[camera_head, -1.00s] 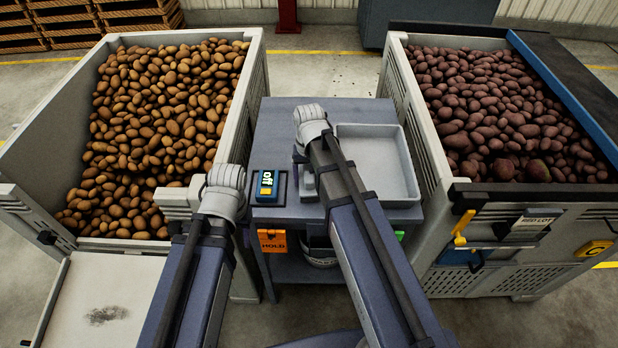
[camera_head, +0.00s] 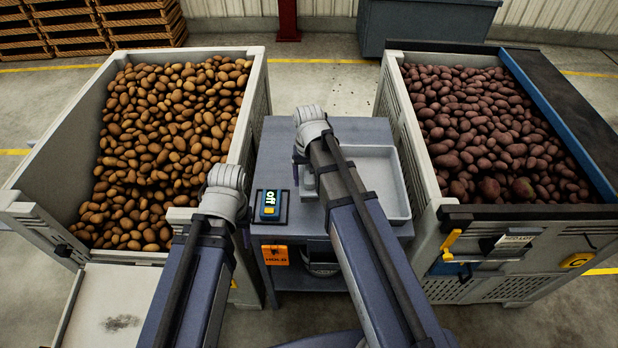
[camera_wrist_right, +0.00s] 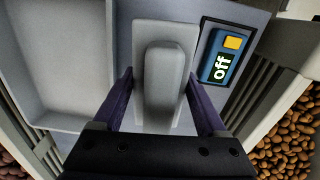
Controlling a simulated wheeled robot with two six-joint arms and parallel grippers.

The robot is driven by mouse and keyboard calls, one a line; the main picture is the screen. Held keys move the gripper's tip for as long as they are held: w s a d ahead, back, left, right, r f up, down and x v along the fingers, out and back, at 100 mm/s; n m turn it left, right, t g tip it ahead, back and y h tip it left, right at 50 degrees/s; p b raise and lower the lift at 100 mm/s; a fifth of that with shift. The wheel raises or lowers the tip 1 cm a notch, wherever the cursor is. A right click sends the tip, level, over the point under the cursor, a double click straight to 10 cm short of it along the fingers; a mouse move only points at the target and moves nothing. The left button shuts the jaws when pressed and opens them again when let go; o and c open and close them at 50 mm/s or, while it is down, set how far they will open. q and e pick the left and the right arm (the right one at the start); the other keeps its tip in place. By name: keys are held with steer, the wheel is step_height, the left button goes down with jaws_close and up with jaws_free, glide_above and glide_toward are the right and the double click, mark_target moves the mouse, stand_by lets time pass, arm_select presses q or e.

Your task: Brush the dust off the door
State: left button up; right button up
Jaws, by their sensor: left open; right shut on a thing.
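The door (camera_head: 95,305) is a pale flat panel at the lower left, in front of the brown potato crate. A dark dust smudge (camera_head: 123,322) lies on it. My left gripper (camera_head: 225,188) is up and to the right of the door, by the crate's front corner; its fingers are mostly hidden behind my wrist. My right gripper (camera_wrist_right: 160,95) is over the small table, its two fingers around a grey block with a raised grip (camera_wrist_right: 164,75), seemingly the brush. The block also shows in the head view (camera_head: 308,178). Its underside is hidden.
The table holds a grey tray (camera_head: 398,185) and a blue "off" box (camera_head: 269,205); an orange HOLD tag (camera_head: 275,255) hangs in front. A brown potato crate (camera_head: 30,195) stands left, a reddish potato crate (camera_head: 425,215) right. Open floor lies behind the table.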

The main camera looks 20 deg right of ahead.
steer(key=o, duration=1)
steer(key=c, duration=0.8)
steer(key=shift+o, duration=0.2)
